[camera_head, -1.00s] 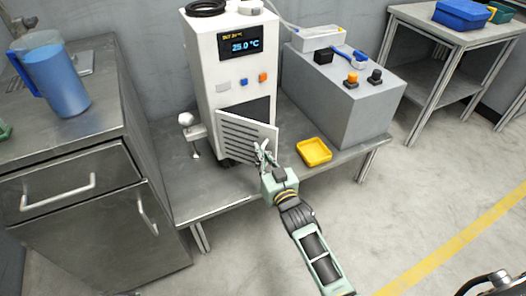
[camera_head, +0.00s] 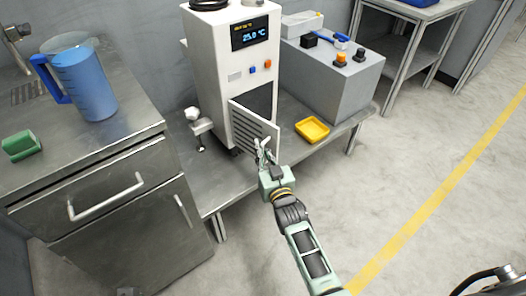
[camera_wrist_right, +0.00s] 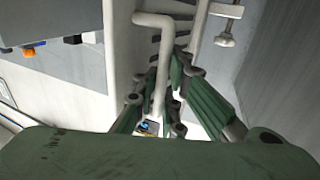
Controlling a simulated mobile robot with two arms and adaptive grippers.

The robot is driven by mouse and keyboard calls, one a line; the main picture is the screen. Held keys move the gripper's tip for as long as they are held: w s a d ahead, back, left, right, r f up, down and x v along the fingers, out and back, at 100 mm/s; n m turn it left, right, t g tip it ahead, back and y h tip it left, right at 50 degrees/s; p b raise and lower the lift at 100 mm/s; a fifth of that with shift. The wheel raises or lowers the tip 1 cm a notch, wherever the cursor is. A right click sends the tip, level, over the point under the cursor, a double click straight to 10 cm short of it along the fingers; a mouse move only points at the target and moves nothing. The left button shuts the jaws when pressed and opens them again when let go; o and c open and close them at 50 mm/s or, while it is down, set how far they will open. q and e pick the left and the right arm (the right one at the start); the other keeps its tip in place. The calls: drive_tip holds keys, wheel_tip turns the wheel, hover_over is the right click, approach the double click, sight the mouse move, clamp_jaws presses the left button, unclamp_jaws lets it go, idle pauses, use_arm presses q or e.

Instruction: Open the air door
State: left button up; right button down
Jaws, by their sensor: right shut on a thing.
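The air door (camera_head: 251,128) is a white louvred panel low on the front of a white cabinet unit (camera_head: 209,65). It stands ajar, with a dark opening (camera_head: 263,101) showing behind and above it. My right gripper (camera_head: 264,155) is at the door's lower right edge. In the right wrist view, its green fingers (camera_wrist_right: 160,100) are shut on the door's white bar handle (camera_wrist_right: 152,20). The louvre slots show behind the handle there. The handle is too small to make out well in the head view. My left gripper is not in view.
A yellow tray (camera_head: 312,130) lies on the bench right of the door. A grey control box (camera_head: 325,85) stands behind it. A metal cabinet (camera_head: 120,200) with a blue-filled jug (camera_head: 85,85) is at left. Open floor (camera_head: 420,170) lies to the right.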

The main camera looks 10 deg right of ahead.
drive_tip(key=shift+s+f, duration=0.15)
drive_tip(key=shift+f, duration=0.05)
idle(0.3)
drive_tip(key=c, duration=2.2)
unclamp_jaws()
drive_tip(key=shift+o, duration=0.4)
drive_tip(key=shift+r, duration=0.15)
drive_tip(key=s, duration=1.2)
drive_tip(key=shift+d, duration=0.35)
